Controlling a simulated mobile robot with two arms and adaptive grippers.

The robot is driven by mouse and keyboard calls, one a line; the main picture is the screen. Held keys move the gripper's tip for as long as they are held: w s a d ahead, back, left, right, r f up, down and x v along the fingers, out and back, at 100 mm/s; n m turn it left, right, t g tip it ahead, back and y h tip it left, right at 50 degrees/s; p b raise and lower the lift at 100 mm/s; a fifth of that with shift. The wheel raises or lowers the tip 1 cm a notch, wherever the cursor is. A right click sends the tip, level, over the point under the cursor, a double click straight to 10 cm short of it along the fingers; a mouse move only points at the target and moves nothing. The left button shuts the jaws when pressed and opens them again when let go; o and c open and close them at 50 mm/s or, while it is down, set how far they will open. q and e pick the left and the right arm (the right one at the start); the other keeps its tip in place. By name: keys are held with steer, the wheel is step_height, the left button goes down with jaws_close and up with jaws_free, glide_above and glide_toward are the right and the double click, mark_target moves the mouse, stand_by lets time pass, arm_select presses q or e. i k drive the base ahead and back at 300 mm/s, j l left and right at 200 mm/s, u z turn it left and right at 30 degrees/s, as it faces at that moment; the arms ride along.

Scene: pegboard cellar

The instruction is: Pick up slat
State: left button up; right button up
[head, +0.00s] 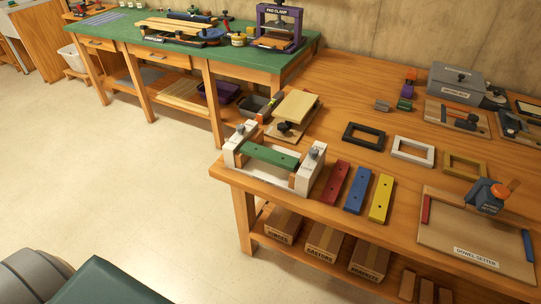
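A green slat (270,156) lies across a white clamp frame (306,171) at the near left corner of the wooden bench, between its two upright end blocks. A red slat (336,184), a blue slat (357,191) and a yellow slat (380,199) lie flat side by side on the bench to the right of the frame, with small gaps between them. Each slat shows small dark holes. Neither of my grippers is in view.
Black (364,137), white (413,151) and ochre (465,165) rectangular frames lie behind the slats. A dowel setter board (450,230) lies to the right. Labelled boxes (323,241) sit on the shelf below. A green-topped bench (135,42) stands behind; open floor lies left.

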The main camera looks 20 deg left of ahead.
mark_target(280, 160)
steer(key=u, duration=0.75)
